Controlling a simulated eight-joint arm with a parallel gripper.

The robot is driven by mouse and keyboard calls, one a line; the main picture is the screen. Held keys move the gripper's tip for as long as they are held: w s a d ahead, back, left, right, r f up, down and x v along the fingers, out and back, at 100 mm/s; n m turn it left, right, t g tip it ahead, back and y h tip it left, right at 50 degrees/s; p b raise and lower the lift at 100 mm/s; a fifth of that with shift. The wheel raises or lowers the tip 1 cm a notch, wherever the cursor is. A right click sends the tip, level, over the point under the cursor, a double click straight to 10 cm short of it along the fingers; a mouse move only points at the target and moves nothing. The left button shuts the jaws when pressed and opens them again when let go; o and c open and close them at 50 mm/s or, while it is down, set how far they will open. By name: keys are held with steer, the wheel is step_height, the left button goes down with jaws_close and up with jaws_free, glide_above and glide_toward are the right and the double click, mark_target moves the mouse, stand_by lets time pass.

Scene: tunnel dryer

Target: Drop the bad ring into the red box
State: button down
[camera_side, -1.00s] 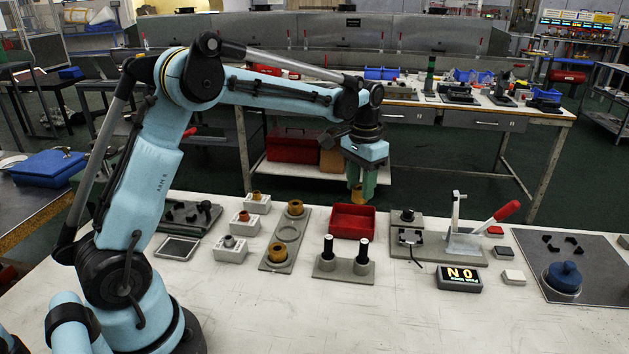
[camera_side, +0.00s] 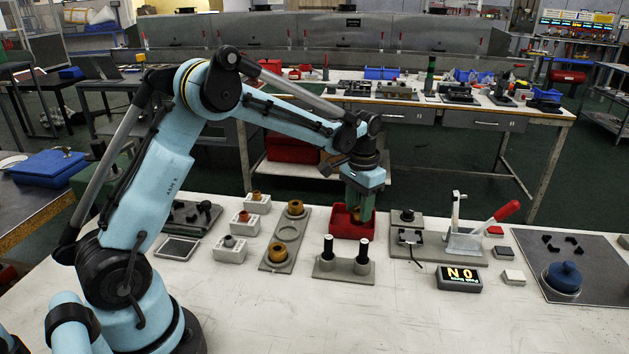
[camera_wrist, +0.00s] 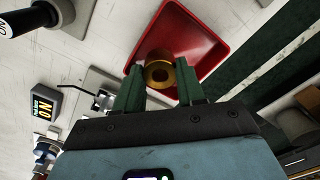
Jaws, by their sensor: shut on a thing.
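The red box (camera_side: 342,221) stands on the white bench near the middle of the side view. It also shows in the wrist view (camera_wrist: 213,38), below my gripper. My gripper (camera_side: 362,220) points down into or just over the right part of the box. In the wrist view its green fingers (camera_wrist: 157,84) are shut on a brass-coloured ring (camera_wrist: 159,62), which lies over the red box's floor. In the side view the ring is hidden by the fingers and box walls. I cannot tell whether it touches the floor.
A grey holder with two black-topped posts (camera_side: 328,266) stands in front of the box. A grey plate (camera_side: 279,257) with rings is at its left.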

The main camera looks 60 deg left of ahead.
steer(key=c, duration=0.6)
jaws_free()
step_height(320, 180, up, 12)
steer(key=shift+s+r, duration=0.1)
steer(key=s+d+r+t, duration=0.3)
steer(key=s+d, duration=0.1)
steer(key=s, duration=0.5)
steer(key=s+d+f+t, duration=0.3)
steer(key=s+f, duration=0.3)
steer(key=s, duration=0.3)
steer(key=shift+s+t, duration=0.35)
steer(key=shift+t, duration=0.25)
